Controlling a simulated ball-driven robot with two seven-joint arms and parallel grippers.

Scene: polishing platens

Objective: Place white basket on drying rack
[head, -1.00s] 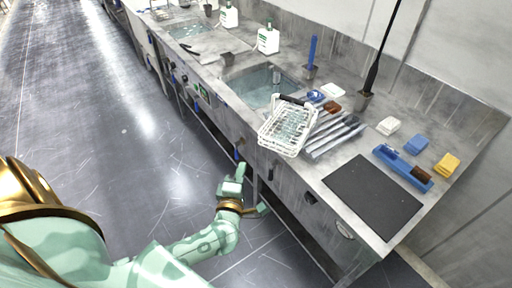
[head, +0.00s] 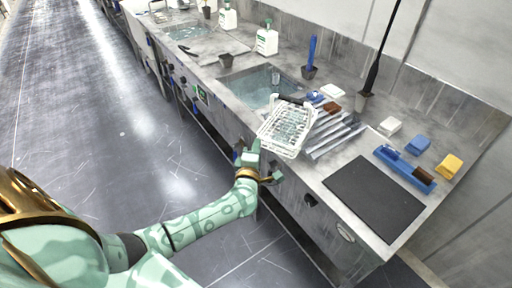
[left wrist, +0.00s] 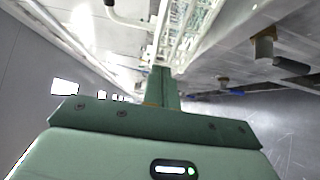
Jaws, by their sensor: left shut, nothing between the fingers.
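The white basket (head: 284,132) is a wire basket at the counter's front edge, between the sink and the ribbed metal drying rack (head: 335,134). It looks tilted towards the front, and its right side overlaps the rack's left end in the picture. A dark bar shows at its back rim. My left gripper (head: 256,146) is shut and empty, just in front of and below the basket's front left corner. In the left wrist view its closed fingers (left wrist: 163,75) point at the basket's white wires (left wrist: 185,35); whether they touch cannot be told. My right gripper is out of view.
The sink (head: 258,88) lies left of the basket. A black mat (head: 374,198), a blue tray (head: 404,168), and white, blue and yellow blocks occupy the right counter. Handles and knobs (head: 311,200) stick out from the cabinet front. The floor at left is clear.

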